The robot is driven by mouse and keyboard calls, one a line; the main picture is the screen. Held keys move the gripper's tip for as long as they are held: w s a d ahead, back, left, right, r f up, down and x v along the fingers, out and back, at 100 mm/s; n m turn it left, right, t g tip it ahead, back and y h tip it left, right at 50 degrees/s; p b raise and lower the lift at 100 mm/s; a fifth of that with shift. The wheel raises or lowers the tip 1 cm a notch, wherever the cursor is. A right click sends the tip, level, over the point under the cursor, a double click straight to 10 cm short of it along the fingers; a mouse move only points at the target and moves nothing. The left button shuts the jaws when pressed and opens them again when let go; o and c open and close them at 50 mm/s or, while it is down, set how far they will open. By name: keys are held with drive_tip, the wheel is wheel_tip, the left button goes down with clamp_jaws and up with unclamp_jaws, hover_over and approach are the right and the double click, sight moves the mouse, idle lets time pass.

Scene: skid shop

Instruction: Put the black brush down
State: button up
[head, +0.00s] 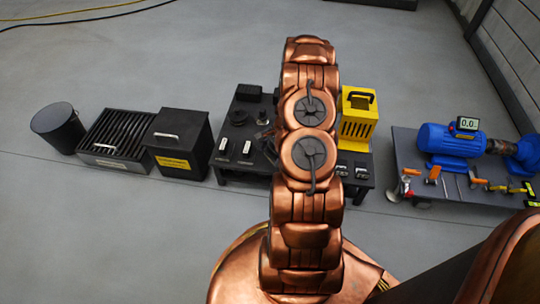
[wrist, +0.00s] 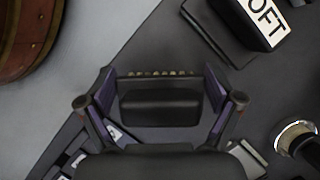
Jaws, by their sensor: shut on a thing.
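In the wrist view my gripper (wrist: 160,92) is shut on the black brush (wrist: 160,108), with a purple-sided finger at each end of it. A row of small pale tufts shows along the brush's far edge. The brush is over the dark work table (wrist: 150,40). I cannot tell whether it touches the top. In the head view my arm hides most of the gripper and the brush. The same dark table (head: 232,178) shows there behind my arm.
A block lettered "OFT" (wrist: 265,22) and a round metal-rimmed part (wrist: 296,135) are to the brush's right. On the table are a yellow slotted box (head: 357,120) and small labelled items (head: 247,148). A black box (head: 180,140) stands left; a blue motor (head: 450,143) is right.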

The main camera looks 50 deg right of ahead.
drive_tip(key=o, duration=0.7)
drive_tip(key=w+p+v, duration=0.1)
drive_tip(key=p+v, duration=0.3)
drive_tip(key=v, duration=0.8)
drive_tip(key=s+a+r+n+g+h, duration=0.1)
drive_tip(key=s+a+r+n+g, duration=0.2)
drive_tip(key=a+r+n, duration=1.35)
drive_tip(key=s+a+r+n+h, duration=0.1)
drive_tip(key=s+a+r, duration=0.3)
drive_tip(key=s+a, duration=0.2)
drive_tip(key=s+a+r+n+g+h, duration=0.1)
drive_tip(key=s+a+r, duration=0.3)
drive_tip(key=s+a, duration=0.3)
drive_tip(key=s+a+r+n+h, duration=0.1)
drive_tip(key=s+a+r, duration=0.4)
drive_tip(key=s, duration=0.5)
drive_tip(key=shift+a+r+n+g, duration=0.1)
drive_tip(key=shift+a+n+g, duration=0.25)
drive_tip(key=shift+a, duration=0.4)
